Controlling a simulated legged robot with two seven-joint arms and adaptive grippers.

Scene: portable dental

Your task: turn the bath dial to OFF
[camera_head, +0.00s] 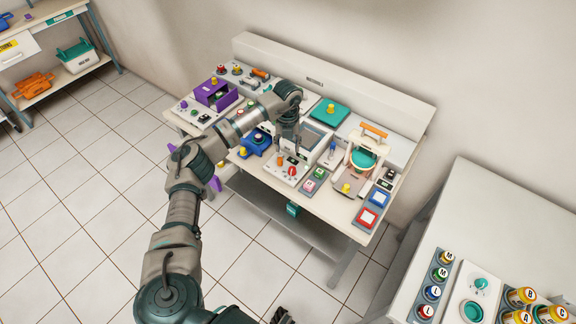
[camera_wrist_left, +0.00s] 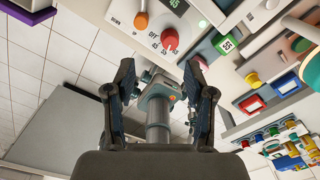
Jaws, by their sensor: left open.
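The bath dial is a red knob (camera_wrist_left: 169,39) on a white panel, with OFF and temperature numbers printed around it; I cannot tell which mark it points at. In the head view the red dial (camera_head: 292,171) sits at the front of the white bath unit (camera_head: 305,150). My left gripper (camera_wrist_left: 161,78) is open and empty, its fingers pointing toward the panel, apart from the dial. In the head view the left gripper (camera_head: 289,134) is above the bath unit, seen from behind. A dark part of mine at the bottom edge may be my right gripper (camera_head: 282,316).
An orange knob (camera_wrist_left: 141,20) and a green display sit beside the dial. A green block (camera_wrist_left: 226,44) is to its right. Free floor lies in front.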

